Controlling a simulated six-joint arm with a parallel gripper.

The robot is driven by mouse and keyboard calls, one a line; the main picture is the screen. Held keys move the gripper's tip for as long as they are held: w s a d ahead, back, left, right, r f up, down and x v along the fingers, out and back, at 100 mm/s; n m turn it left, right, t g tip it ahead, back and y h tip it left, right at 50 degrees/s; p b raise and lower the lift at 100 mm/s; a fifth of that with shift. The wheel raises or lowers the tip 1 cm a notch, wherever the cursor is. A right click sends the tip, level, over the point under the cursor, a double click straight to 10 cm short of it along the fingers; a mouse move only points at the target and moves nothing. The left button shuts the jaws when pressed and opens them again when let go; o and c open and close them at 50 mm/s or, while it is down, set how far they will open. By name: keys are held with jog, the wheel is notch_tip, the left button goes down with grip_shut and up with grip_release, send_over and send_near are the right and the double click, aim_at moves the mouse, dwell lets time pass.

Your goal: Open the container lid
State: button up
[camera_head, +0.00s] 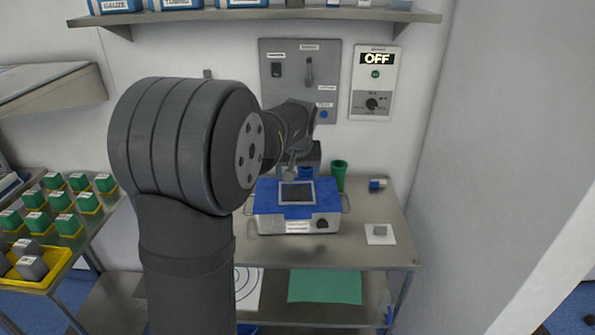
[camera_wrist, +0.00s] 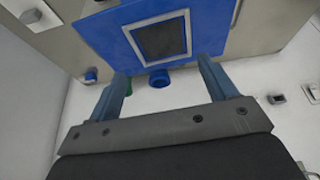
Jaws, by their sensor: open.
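The container (camera_head: 297,224) is a silver box with a knob on its front and handles at its sides, standing on the table. Its blue lid (camera_head: 265,200) with a grey-framed dark panel (camera_head: 297,193) lies on top and looks closed. My gripper (camera_head: 296,173) is above the back edge of the lid, partly hidden by my arm. In the wrist view the blue lid (camera_wrist: 196,48) fills the top. The two blue-grey fingers of my gripper (camera_wrist: 162,68) are spread apart and empty, their tips by the lid's edge. Whether they touch it I cannot tell.
A green cup (camera_head: 339,176) stands just behind the container. A blue-and-white cylinder (camera_head: 377,185) and a grey block (camera_head: 380,230) on a white pad are to the right. A wall panel (camera_head: 300,80) and an OFF box (camera_head: 375,83) are behind.

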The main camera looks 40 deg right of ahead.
grip_shut()
dwell(0.5)
dwell(0.6)
jog(key=shift+o, duration=2.4)
grip_release()
jog(key=v, duration=1.7)
jog(key=shift+a+r, duration=0.15)
jog(key=shift+r, duration=0.05)
jog(key=shift+s, duration=0.1)
